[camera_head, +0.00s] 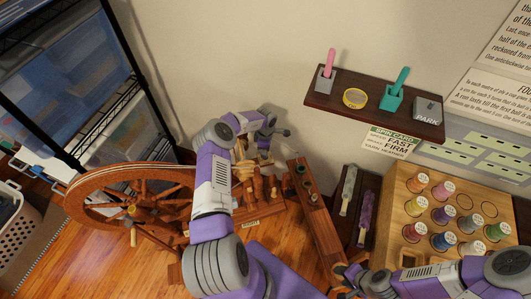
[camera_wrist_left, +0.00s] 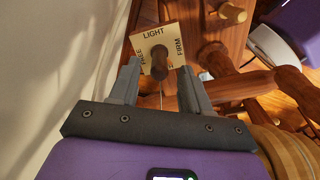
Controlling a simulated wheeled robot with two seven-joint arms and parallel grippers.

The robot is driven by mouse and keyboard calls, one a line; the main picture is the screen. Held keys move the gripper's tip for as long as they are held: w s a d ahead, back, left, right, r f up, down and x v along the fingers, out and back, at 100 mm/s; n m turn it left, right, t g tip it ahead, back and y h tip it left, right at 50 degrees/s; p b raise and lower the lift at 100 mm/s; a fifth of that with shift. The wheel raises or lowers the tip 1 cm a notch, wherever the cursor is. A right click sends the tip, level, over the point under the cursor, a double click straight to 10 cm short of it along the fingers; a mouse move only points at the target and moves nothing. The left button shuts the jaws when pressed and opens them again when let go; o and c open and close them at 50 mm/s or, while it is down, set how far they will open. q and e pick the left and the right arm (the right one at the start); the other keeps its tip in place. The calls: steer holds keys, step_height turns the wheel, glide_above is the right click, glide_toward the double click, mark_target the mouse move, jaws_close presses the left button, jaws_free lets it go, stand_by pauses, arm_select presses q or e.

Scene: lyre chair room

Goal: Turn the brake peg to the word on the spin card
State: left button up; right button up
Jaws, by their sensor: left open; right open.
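The brake peg (camera_wrist_left: 160,55) is a dark wooden knob standing on a pale square plate (camera_wrist_left: 144,28). The plate reads LIGHT at the top and FIRM at the right; the left word is hard to read and the bottom edge is mostly hidden. My left gripper (camera_wrist_left: 160,70) is open, its fingers on either side of the peg; I cannot tell whether they touch it. In the head view my left arm hides most of the peg area. The spin card (camera_head: 391,142) on the wall reads FAST and FIRM. My right gripper (camera_head: 347,281) is open near the bottom.
The spinning wheel (camera_head: 75,203) stands at left, near a shelf rack. A wall shelf (camera_head: 317,98) holds small holders and a PARK block (camera_head: 428,110). A wooden rack of thread spools (camera_head: 397,200) stands at right, beside a dark tray with two wrapped bobbins (camera_head: 349,185).

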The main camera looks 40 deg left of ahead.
arm_select(q)
steer(key=shift+f, duration=1.05)
arm_select(e)
steer(key=shift+f, duration=0.25)
arm_select(q)
steer(key=shift+c, duration=0.3)
jaws_close()
steer(key=shift+n, duration=0.3)
steer(key=shift+n+b, duration=0.3)
steer(key=shift+n, duration=0.6)
arm_select(e)
steer(key=shift+f, duration=0.15)
arm_select(q)
steer(key=shift+n, duration=1.7)
